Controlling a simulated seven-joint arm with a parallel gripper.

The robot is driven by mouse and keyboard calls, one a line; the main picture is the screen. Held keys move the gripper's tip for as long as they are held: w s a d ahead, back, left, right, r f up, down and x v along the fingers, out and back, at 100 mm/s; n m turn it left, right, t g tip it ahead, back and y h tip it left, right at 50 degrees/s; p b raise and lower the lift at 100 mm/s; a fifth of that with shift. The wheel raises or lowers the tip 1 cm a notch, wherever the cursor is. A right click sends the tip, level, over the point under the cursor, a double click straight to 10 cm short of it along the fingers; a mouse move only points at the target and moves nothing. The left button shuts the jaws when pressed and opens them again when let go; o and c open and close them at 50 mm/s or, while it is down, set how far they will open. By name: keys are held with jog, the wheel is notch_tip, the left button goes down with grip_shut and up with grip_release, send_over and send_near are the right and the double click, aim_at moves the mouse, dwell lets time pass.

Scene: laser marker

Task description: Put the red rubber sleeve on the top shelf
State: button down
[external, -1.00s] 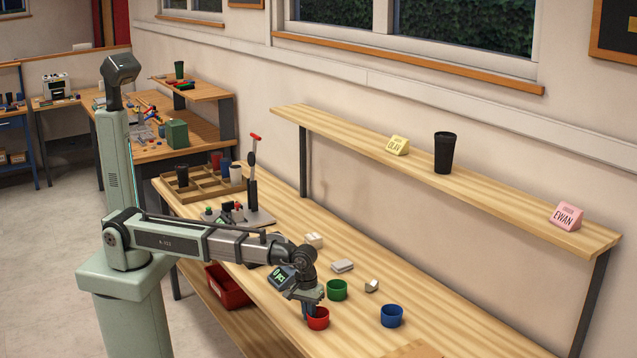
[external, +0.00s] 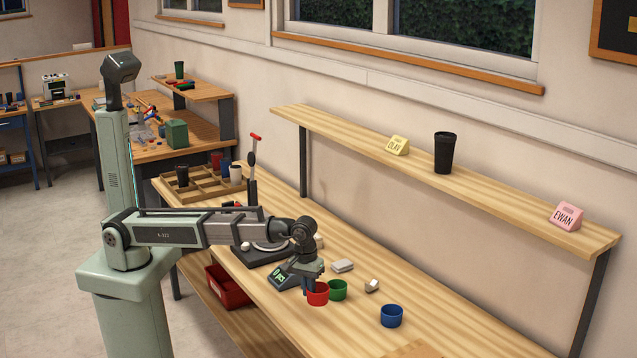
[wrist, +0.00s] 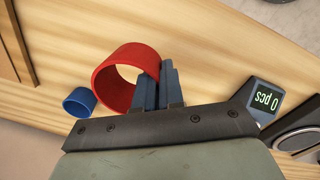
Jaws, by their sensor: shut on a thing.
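The red rubber sleeve (external: 318,295) is a short open ring. My gripper (external: 311,288) is shut on its wall and appears to hold it a little above the bench. In the wrist view, the red sleeve (wrist: 140,58) sits at the left of the gripper's blue-grey fingers (wrist: 160,85), with its wall between them; part of the wall is hidden there. The top shelf (external: 490,195) is the long wooden board above the bench at the wall, well above and to the right of my gripper.
A black tumbler (external: 445,153), a yellow OLAV sign (external: 397,146) and a pink EWAN sign (external: 566,216) stand on the shelf, with bare board between. Green (external: 338,290) and blue (external: 391,316) sleeves stand on the bench. A scale (external: 281,278) is beside my gripper.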

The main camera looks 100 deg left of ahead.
jog(key=shift+r, duration=0.25)
jog(key=m, duration=0.4)
jog(key=s+a+m, duration=0.2)
jog(key=s+a, duration=0.1)
jog(key=a, duration=0.4)
jog(key=s+a+m, duration=0.2)
jog(key=s+a, duration=0.1)
jog(key=a, duration=0.5)
jog(key=s+a+f+m, duration=0.1)
jog(key=s+a+m, duration=0.1)
jog(key=a, duration=0.5)
jog(key=shift+s+a+f+h, duration=0.1)
jog(key=shift+s+a+h, duration=0.25)
jog(key=shift+s, duration=0.4)
jog(key=s+a+r+n, duration=0.2)
jog(key=s+a+n, duration=0.3)
jog(key=a, duration=0.7)
jog(key=shift+m, duration=0.6)
jog(key=shift+s+a+f, duration=0.1)
jog(key=shift+s+f, duration=0.05)
jog(key=shift+f, duration=1.6)
jog(key=shift+s+d+f, duration=0.1)
jog(key=shift+s+f, duration=0.05)
jog(key=shift+f, duration=1.6)
jog(key=shift+s+a+f, duration=0.1)
jog(key=shift+s+f, duration=0.05)
jog(key=shift+f, duration=1.6)
